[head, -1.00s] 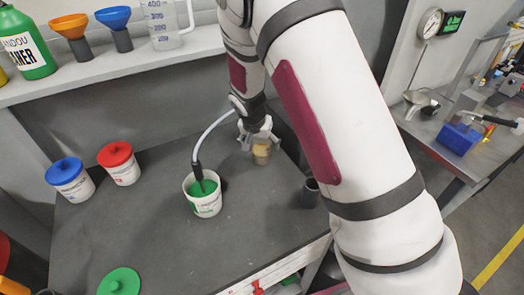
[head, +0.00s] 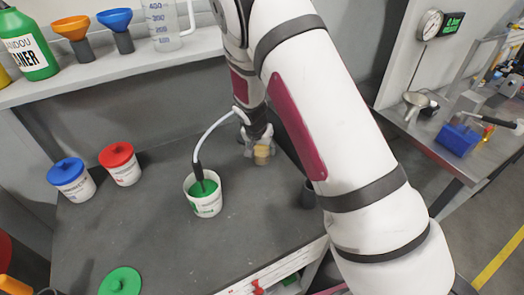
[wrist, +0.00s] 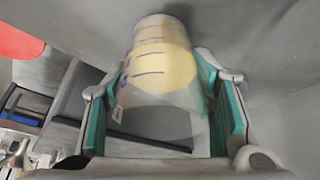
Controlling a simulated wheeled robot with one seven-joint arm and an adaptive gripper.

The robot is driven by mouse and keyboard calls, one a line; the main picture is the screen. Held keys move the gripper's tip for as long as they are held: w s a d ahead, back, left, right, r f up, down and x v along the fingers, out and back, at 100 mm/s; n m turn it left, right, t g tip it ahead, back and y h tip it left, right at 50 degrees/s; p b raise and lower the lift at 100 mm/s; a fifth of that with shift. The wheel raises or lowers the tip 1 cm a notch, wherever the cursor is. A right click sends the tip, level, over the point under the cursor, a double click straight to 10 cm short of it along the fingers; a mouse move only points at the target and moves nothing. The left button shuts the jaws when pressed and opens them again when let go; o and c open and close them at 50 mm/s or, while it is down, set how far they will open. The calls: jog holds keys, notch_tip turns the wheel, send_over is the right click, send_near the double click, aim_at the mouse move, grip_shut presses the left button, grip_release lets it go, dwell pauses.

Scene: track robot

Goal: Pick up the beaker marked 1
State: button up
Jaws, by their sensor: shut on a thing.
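A small clear beaker (head: 262,154) with tan-yellow contents is at the far right part of the dark bench, partly hidden by my gripper (head: 256,137). In the wrist view, the beaker (wrist: 162,62) has dark graduation lines and sits between the two green-padded fingers of my gripper (wrist: 158,82). The gripper is shut on it. A small pale tag shows on the beaker's left side, but I cannot read a number on it. I cannot tell whether the beaker's base touches the bench.
A white tub of green liquid (head: 206,197) with a hose in it stands left of the beaker. A blue-lidded tub (head: 71,180) and red-lidded tub (head: 120,165) stand farther left. A dark cup (head: 309,192) is by my arm. A green lid (head: 120,282) lies in front.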

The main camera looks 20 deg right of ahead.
jog(key=shift+r, duration=0.25)
jog(key=shift+a+r, duration=0.1)
jog(key=shift+r, duration=0.25)
jog(key=s+a, duration=0.1)
jog(key=s, duration=0.1)
jog(key=s+a, duration=0.3)
jog(key=s, duration=0.1)
jog(key=shift+a, duration=0.15)
jog(key=shift+s+a+r, duration=0.1)
jog(key=shift+s+a, duration=0.05)
jog(key=shift+s, duration=0.15)
notch_tip(320, 180, up, 13)
jog(key=shift+r+b, duration=0.2)
jog(key=shift+b, duration=0.15)
